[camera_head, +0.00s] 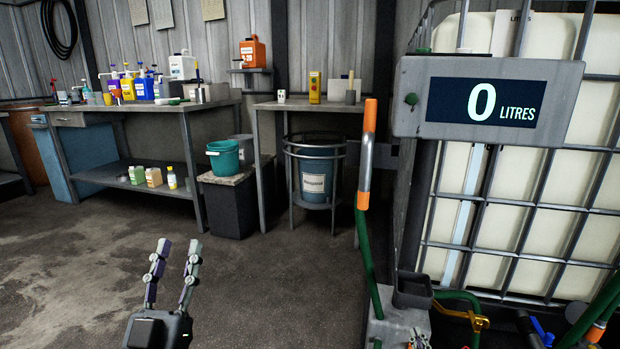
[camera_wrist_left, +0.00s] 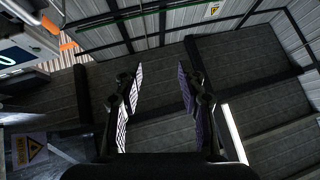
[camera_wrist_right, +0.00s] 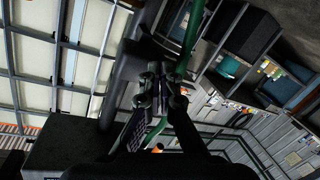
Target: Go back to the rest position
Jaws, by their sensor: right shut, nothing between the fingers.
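My left gripper (camera_head: 178,246) is at the lower left of the head view, its two fingers pointing up and apart with nothing between them. In the left wrist view the left gripper (camera_wrist_left: 160,75) shows the same open gap, with the roof behind it. My right gripper (camera_wrist_right: 160,75) has its fingertips together in the right wrist view, with nothing held. In the head view, what looks like its tip shows at the bottom edge, right of centre, and the rest is out of frame. Green hose passes behind the right fingers in its wrist view.
A green hose with an orange-tipped lance (camera_head: 366,150) stands right of centre. A caged white tank (camera_head: 500,200) and a display (camera_head: 487,102) reading 0 LITRES fill the right. Workbenches (camera_head: 140,106) with bottles and a teal bucket (camera_head: 223,158) stand behind. Floor around the left gripper is clear.

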